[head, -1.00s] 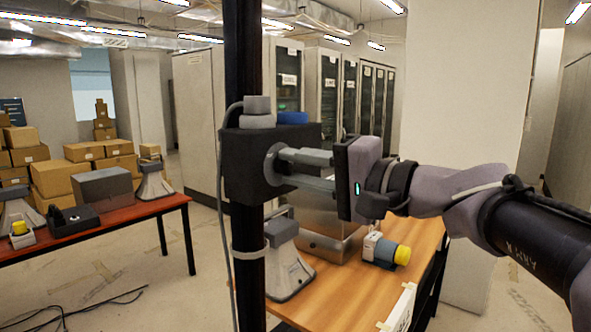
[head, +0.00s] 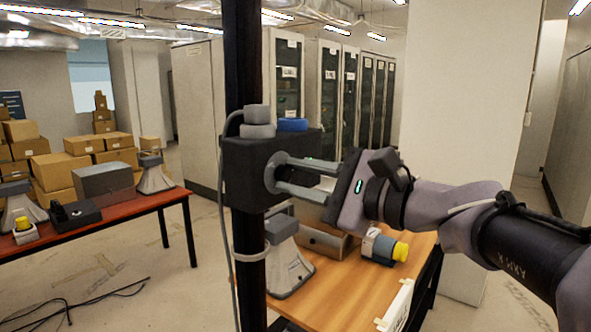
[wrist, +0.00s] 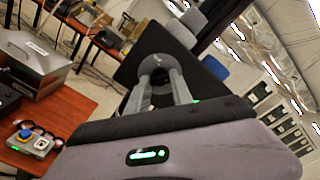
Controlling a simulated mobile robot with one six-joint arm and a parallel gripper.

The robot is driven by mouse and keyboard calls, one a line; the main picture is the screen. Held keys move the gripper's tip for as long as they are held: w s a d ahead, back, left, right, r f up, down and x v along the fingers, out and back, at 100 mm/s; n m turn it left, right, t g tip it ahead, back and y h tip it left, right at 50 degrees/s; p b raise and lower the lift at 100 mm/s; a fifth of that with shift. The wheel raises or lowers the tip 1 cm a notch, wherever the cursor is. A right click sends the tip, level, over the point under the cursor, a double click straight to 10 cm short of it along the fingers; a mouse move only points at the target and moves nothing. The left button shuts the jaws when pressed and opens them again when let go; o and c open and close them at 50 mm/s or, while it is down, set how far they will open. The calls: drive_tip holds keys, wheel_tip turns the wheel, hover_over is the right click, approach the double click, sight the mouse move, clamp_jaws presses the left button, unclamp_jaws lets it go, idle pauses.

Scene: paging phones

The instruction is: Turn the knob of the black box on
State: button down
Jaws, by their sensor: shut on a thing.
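The black box (head: 243,165) is fixed to a dark vertical pole, with grey and blue round parts on its top. Its round grey knob (head: 269,180) is on the side facing my arm. My gripper (head: 279,173) is shut on the knob, with one finger on each side, and is tilted. The wrist view also shows my gripper (wrist: 158,70) against the face of the black box (wrist: 205,88). The fingers hide much of the knob there, and I cannot read its setting.
Behind the pole, a wooden table (head: 345,285) holds a grey phone (head: 287,262) and a yellow-ended device (head: 385,248). A red table (head: 120,213) on the left carries a small black unit (head: 75,216) and other devices. Boxes are stacked behind it.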

drive_tip(key=shift+m+p, duration=0.3)
drive_tip(key=shift+m, duration=0.3)
drive_tip(key=c, duration=1.1)
unclamp_jaws()
drive_tip(key=shift+d, duration=0.1)
drive_tip(key=v, duration=1.7)
drive_tip(key=shift+s, duration=0.2)
drive_tip(key=shift+f, duration=0.1)
